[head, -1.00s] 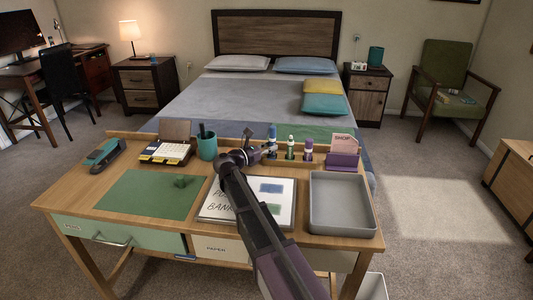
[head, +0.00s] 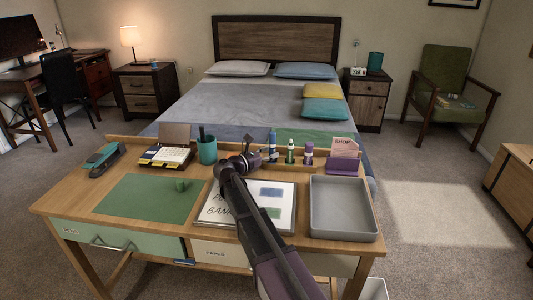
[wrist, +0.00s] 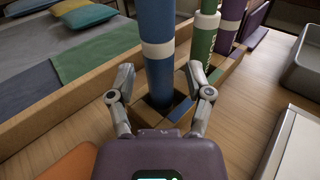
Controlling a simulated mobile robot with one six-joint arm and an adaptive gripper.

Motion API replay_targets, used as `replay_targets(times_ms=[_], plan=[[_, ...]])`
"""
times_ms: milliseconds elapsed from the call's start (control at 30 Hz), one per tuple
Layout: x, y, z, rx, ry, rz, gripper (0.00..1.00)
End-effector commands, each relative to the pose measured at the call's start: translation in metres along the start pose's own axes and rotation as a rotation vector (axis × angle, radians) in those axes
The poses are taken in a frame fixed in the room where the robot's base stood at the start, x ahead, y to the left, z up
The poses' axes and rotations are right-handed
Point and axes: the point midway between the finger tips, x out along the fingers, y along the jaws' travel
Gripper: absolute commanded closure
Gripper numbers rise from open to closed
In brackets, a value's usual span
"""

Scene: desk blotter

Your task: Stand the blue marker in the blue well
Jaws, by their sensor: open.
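The blue marker (wrist: 158,40), with a white band, stands upright in the wooden holder at the back of the desk; it also shows in the head view (head: 272,140). In the wrist view its lower end is at the square, blue-lined well (wrist: 184,108). How deep it sits cannot be told. My gripper (wrist: 158,82) is open, with one finger on each side of the marker and gaps between. In the head view my gripper (head: 264,152) is low at the holder's left end, partly hiding the marker's base.
A green marker (head: 290,152) and a purple marker (head: 308,154) stand just right in the same holder. A purple card stand (head: 343,165) and grey tray (head: 343,208) lie farther right. A teal cup (head: 207,150) stands left. The green mat (head: 140,200) is mostly clear.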

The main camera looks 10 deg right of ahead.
Motion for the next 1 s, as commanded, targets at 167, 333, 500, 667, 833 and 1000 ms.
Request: replay_targets(times_ms=[167,333,500,667,833,1000], plan=[[0.000,0.000,0.000,0.000,0.002,0.000,0.34],[0.000,0.000,0.003,0.000,0.002,0.000,0.34],[-0.012,0.000,0.004,0.000,0.001,0.001,0.34],[-0.034,0.000,0.004,0.000,0.001,0.003,0.34],[-0.062,0.000,0.004,0.000,0.001,0.002,0.34],[-0.088,0.000,0.004,0.000,0.001,0.002,0.34]])
